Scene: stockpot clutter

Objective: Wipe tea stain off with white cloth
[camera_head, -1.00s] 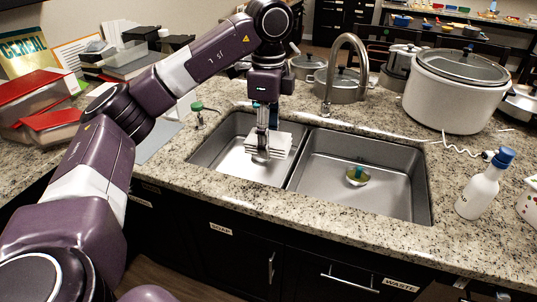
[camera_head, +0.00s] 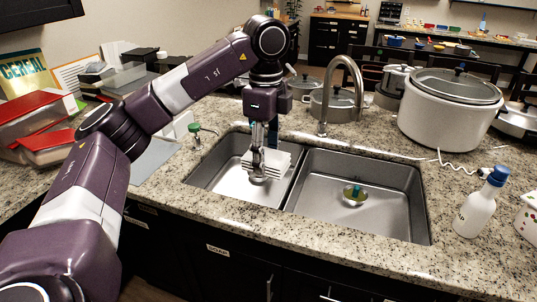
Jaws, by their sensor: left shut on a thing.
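My left gripper (camera_head: 258,172) points down over the left basin of the double sink (camera_head: 308,207). It is shut on a folded white cloth (camera_head: 276,160), which hangs at or above the basin; I cannot tell whether it touches the bottom. No tea stain is clearly visible; part of the left basin is hidden behind the gripper and cloth. My right gripper is out of view.
The faucet (camera_head: 343,85) rises behind the sink. Red-lidded containers (camera_head: 42,130) are at left.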

